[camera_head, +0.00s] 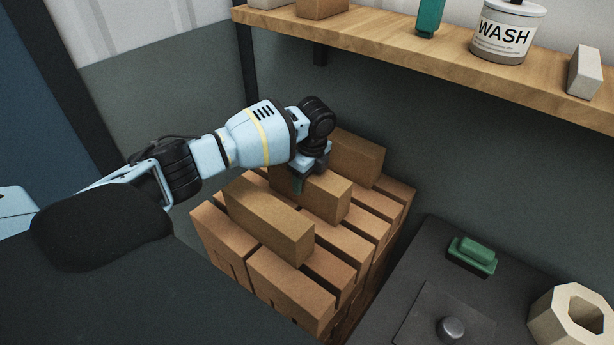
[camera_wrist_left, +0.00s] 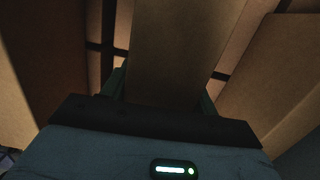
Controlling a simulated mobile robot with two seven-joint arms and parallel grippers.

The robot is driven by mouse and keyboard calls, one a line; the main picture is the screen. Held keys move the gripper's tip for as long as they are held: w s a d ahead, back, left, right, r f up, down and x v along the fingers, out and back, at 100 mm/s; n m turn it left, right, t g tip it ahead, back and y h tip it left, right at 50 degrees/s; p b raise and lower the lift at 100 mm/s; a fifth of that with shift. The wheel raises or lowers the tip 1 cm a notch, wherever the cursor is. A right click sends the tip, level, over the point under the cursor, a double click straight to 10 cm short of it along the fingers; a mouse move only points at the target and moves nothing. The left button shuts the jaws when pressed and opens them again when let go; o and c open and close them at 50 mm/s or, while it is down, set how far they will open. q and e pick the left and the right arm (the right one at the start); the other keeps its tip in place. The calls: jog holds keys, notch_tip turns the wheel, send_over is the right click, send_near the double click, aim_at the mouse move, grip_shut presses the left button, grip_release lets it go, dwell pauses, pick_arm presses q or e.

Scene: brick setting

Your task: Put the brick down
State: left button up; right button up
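A brown brick (camera_head: 328,194) is at the top of a brick stack (camera_head: 345,240), between two other top bricks. My left gripper (camera_head: 306,176) is over this brick from above, with a green finger down its near side. In the left wrist view the brick (camera_wrist_left: 185,50) fills the space between the two fingers, which sit against its sides. I cannot tell whether its underside touches the layer below. One top brick (camera_head: 268,220) lies on the near left, another (camera_head: 357,156) on the far right. My right gripper is not in view.
A wooden shelf (camera_head: 400,52) with a white WASH tub (camera_head: 507,30) runs along the wall above. A dark worktop (camera_head: 425,270) at the right holds a green block (camera_head: 472,256) and a beige hexagonal ring (camera_head: 572,322). Narrow gaps separate the top bricks.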

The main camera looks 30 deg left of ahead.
pick_arm(q)
jog(key=o, duration=0.4)
jog(key=shift+s+d+r, duration=0.1)
jog(key=shift+d+r, duration=0.05)
jog(key=shift+r, duration=1.15)
jog(key=shift+w+d+r, duration=0.1)
jog(key=shift+d+r, duration=0.1)
jog(key=shift+r, duration=1.05)
jog(key=shift+s+d+r, duration=0.1)
jog(key=shift+d+r, duration=0.05)
jog(key=shift+r, duration=1.15)
